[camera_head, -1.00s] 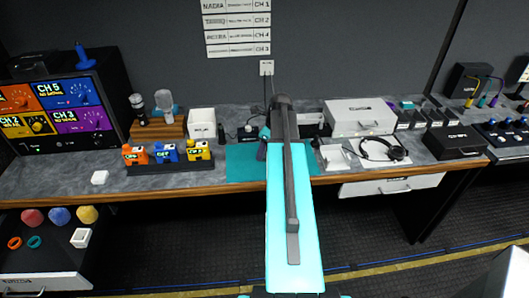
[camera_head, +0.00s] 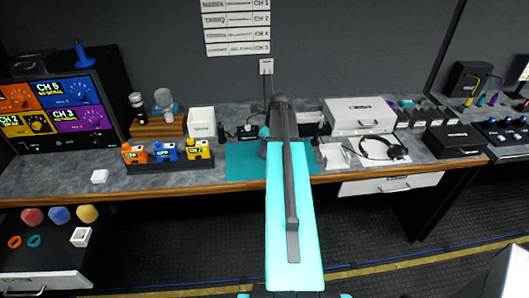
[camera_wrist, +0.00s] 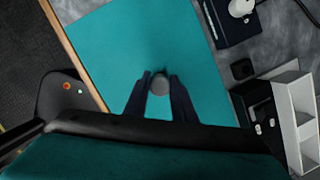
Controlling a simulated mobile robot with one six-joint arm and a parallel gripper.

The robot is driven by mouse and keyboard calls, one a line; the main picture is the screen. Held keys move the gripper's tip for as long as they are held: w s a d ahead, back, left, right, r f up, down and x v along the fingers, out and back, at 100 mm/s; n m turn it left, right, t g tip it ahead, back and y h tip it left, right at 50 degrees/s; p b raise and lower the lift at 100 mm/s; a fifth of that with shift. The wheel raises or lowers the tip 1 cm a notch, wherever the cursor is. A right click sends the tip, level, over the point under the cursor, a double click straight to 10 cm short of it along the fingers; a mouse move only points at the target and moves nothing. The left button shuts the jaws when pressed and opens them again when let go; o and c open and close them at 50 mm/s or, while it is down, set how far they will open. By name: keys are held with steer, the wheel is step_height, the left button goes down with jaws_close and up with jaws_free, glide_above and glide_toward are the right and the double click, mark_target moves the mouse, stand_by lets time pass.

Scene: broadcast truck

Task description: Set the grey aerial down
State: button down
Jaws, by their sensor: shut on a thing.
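The grey aerial (camera_wrist: 160,85) shows in the wrist view as a small round grey end between my two dark fingers. My gripper (camera_wrist: 160,80) is shut on it, over the teal mat (camera_wrist: 130,45). A faint dark shadow lies on the mat just beyond the aerial. I cannot tell whether its lower end touches the mat. In the head view my own arm covers most of the gripper and the aerial; the teal mat (camera_head: 242,168) shows on both sides of the arm.
Left of the mat stands a dark rack with orange, blue and yellow packs (camera_head: 165,152). A white box (camera_head: 202,122) stands behind. On the right are a headset (camera_head: 384,150) and a white case (camera_head: 358,117). The mat's left part is bare.

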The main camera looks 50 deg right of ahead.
steer(key=shift+r, duration=0.1)
steer(key=shift+r+b, duration=0.9)
steer(key=shift+r, duration=0.6)
steer(key=s+a+r+b, duration=0.1)
steer(key=s+a+b, duration=0.1)
steer(key=s, duration=0.5)
steer(key=s+a+b, duration=0.2)
steer(key=s+a, duration=0.1)
steer(key=s, duration=0.5)
steer(key=shift+r, duration=0.4)
steer(key=shift+a, duration=0.1)
